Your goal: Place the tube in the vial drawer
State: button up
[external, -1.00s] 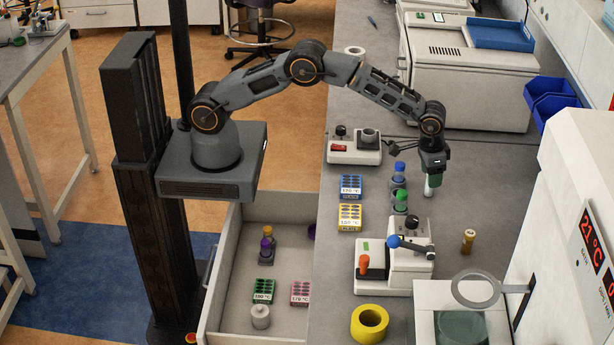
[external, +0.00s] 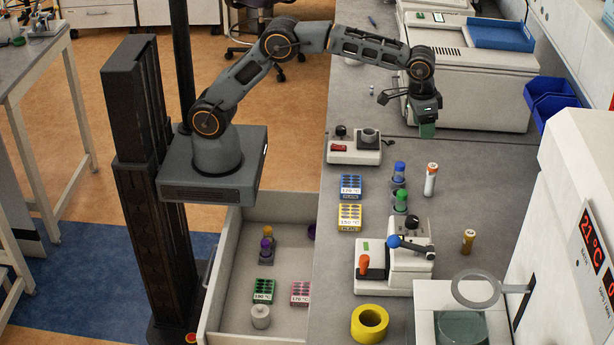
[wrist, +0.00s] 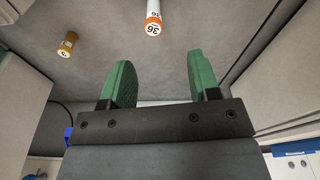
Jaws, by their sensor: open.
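A white tube with orange bands (external: 431,178) appears to stand upright on the grey bench in the external view. In the wrist view this tube (wrist: 153,20), marked 36, shows ahead of my fingers. My gripper (external: 424,129) is above the bench, beyond the tube and apart from it. Its green fingers (wrist: 160,72) are spread and empty. The drawer (external: 228,265) below the bench's left edge is pulled open. It holds a green rack (external: 264,287), a pink rack (external: 300,293), a grey weight-like piece (external: 260,318) and small capped vials (external: 267,240).
A brown vial (external: 468,241) stands right of the tube. Blue- and green-capped tubes (external: 399,170) stand to its left, near blue and yellow racks (external: 349,218). A white device with levers (external: 405,265) and a yellow ring (external: 369,324) are nearer. A white machine stands behind my gripper.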

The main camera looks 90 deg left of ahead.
jog(key=s+a+r, duration=0.1)
jog(key=s+a, duration=0.1)
jog(key=s, duration=0.6)
jog(key=s+a+r+m+t, duration=0.1)
jog(key=s+a+r, duration=0.1)
jog(key=s, duration=0.6)
jog(key=s+a+r+t, duration=0.1)
jog(key=s+a+r, duration=0.1)
jog(key=s, duration=0.6)
jog(key=shift+a+r+m, duration=0.25)
jog(key=shift+a+m, duration=0.05)
jog(key=shift+a, duration=0.05)
jog(key=shift+o, duration=0.4)
jog(key=s+f+t, duration=0.1)
jog(key=s+f, duration=0.2)
jog(key=s, duration=0.4)
jog(key=shift+s+a+f, duration=0.2)
jog(key=shift+a+f, duration=0.15)
jog(key=shift+a, duration=0.1)
jog(key=shift+s+f, duration=0.3)
